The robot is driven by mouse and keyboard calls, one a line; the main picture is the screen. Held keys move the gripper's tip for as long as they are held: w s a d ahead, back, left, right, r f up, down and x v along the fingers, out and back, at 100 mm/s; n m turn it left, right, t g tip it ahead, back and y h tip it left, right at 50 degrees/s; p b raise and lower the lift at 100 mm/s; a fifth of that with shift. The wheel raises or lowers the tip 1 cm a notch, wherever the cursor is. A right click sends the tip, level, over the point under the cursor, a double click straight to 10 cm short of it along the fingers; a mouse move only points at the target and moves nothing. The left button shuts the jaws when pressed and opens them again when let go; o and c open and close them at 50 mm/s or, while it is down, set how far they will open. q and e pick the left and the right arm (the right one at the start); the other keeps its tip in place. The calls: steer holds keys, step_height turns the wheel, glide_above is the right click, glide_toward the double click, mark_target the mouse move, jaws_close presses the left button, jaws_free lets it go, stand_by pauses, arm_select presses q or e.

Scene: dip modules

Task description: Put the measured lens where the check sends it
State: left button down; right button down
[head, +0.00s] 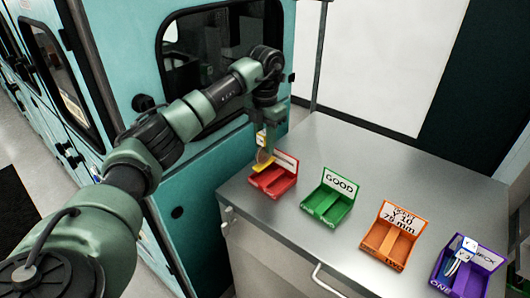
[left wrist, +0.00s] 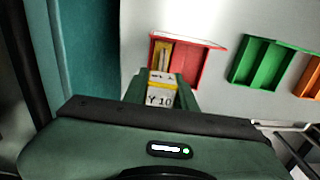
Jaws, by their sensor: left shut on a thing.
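My left gripper (head: 263,128) is shut on the lens holder (head: 262,140), a yellow and white piece with a round tan lens, held upright at the red tray (head: 273,182). In the left wrist view the held piece (left wrist: 160,97) shows "Y 10" between the fingers. Its yellow far end lies over or in the red tray's left compartment; I cannot tell whether it touches the floor. The red tray's label is too small to read. A green tray (head: 327,205) is labelled "GOOD". An orange tray (head: 392,240) shows "Y 10" and "75 mm". My right gripper is not in view.
A teal cabinet (head: 215,165) stands close on the left.

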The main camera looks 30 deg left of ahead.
mark_target(264, 163)
arm_select(q)
steer(key=shift+s+f, duration=0.1)
steer(key=shift+f, duration=0.45)
step_height(264, 163, down, 3)
steer(key=shift+f+p, duration=0.1)
steer(key=shift+p, duration=0.5)
steer(key=shift+f, duration=0.3)
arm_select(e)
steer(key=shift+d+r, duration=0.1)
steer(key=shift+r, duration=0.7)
arm_select(q)
steer(key=c, duration=1.1)
jaws_free()
steer(key=shift+f, duration=0.1)
